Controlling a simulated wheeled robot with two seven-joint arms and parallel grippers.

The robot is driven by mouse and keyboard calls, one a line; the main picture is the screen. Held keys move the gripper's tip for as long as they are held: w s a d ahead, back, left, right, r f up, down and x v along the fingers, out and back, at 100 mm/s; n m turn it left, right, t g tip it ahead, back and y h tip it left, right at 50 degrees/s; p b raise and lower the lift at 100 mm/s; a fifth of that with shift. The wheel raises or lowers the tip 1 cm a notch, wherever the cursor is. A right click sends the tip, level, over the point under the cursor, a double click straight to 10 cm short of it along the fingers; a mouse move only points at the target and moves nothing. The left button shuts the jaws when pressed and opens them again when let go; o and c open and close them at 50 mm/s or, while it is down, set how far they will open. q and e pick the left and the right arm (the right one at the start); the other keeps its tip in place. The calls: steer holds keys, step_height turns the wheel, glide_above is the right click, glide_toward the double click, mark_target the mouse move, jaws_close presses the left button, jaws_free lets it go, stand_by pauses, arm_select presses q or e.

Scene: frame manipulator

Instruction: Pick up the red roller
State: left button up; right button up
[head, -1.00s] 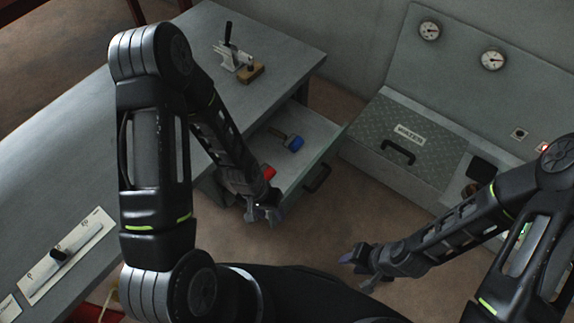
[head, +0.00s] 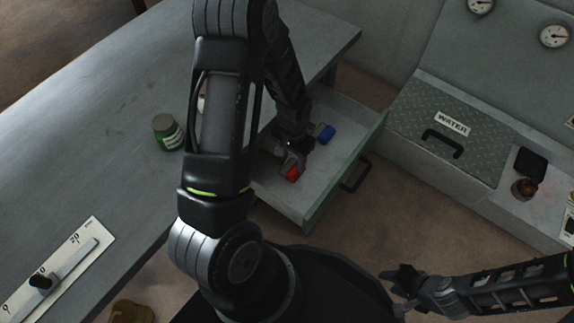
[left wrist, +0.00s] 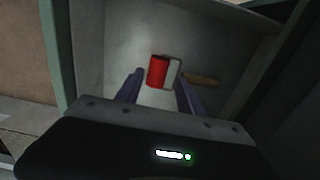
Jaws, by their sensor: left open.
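The red roller (head: 292,173) lies in the open drawer (head: 346,146), close to its near side. In the left wrist view the roller (left wrist: 158,71) shows a red part, a pale part beside it and a brown handle pointing right. My left gripper (head: 293,155) is over the drawer, right by the roller, and hides part of it. In the left wrist view its fingers (left wrist: 160,92) are apart and empty, with the roller just ahead between their tips. My right gripper (head: 402,290) is over the floor at the lower right, its fingers apart and empty.
A blue roller (head: 325,132) lies in the same drawer, farther back. The drawer's walls and handle (head: 357,175) stand close to my left arm. A green jar (head: 167,132) stands on the workbench (head: 90,130). A box marked WATER (head: 480,135) is at the right.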

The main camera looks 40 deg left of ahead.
mark_target(293, 172)
arm_select(q)
steer(key=shift+f+b, duration=0.35)
steer(key=shift+f, duration=0.85)
step_height(293, 172, down, 4)
steer(key=b, duration=0.2)
steer(key=shift+d+f+b, duration=0.15)
steer(key=shift+b, duration=0.2)
steer(key=shift+f, duration=0.5)
jaws_close()
steer(key=shift+r, duration=0.1)
